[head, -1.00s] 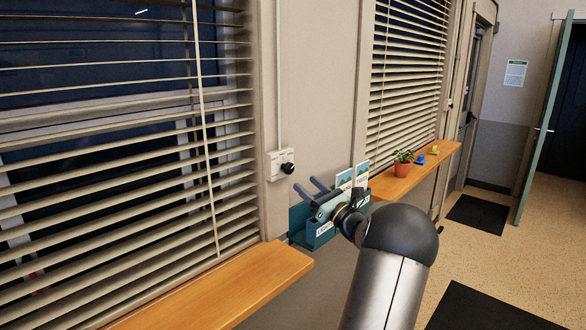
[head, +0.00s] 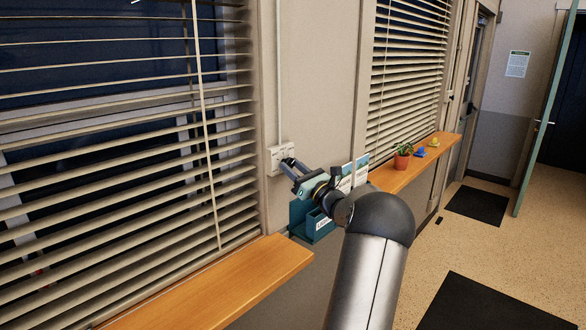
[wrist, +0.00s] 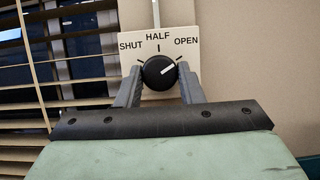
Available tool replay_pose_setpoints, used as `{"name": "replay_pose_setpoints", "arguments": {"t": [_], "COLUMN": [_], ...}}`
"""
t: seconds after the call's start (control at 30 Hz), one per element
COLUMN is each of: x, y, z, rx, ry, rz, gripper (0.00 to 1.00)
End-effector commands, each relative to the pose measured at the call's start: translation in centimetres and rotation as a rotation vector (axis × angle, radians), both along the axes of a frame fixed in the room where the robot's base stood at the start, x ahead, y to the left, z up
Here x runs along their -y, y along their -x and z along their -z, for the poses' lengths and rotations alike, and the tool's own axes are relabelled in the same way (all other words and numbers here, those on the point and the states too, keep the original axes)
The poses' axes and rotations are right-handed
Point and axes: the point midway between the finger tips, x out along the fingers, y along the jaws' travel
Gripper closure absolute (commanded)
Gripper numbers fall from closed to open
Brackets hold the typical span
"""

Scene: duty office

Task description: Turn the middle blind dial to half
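The blind dial is a round black knob (wrist: 159,72) on a white wall plate (wrist: 130,62) marked SHUT, HALF and OPEN in the wrist view. Its white pointer line slants up and right, toward OPEN. My gripper (wrist: 160,70) is at the dial, one finger on each side of the knob. The fingers look spread, and I cannot tell whether they touch the knob. In the head view my gripper (head: 288,163) reaches the plate (head: 276,154) between two blinds, and the knob is hidden behind the fingers.
Slatted blinds (head: 120,150) hang left, with a wooden sill (head: 210,285) below. A teal leaflet holder (head: 300,222) is on the wall just under my gripper. A further sill (head: 395,178) bears a potted plant (head: 402,158). Open floor lies to the right.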

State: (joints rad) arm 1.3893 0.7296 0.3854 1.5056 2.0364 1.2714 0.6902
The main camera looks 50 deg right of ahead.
Motion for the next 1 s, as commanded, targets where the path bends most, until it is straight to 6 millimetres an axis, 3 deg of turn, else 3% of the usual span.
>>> {"name": "replay_pose_setpoints", "arguments": {"t": [0.43,1.0], "x": [0.09,0.48], "y": [0.01,0.07], "z": [0.46,0.28], "rx": [-0.008,-0.050], "ry": [0.101,0.604], "rz": [0.000,0.000], "gripper": [0.89,0.89]}}
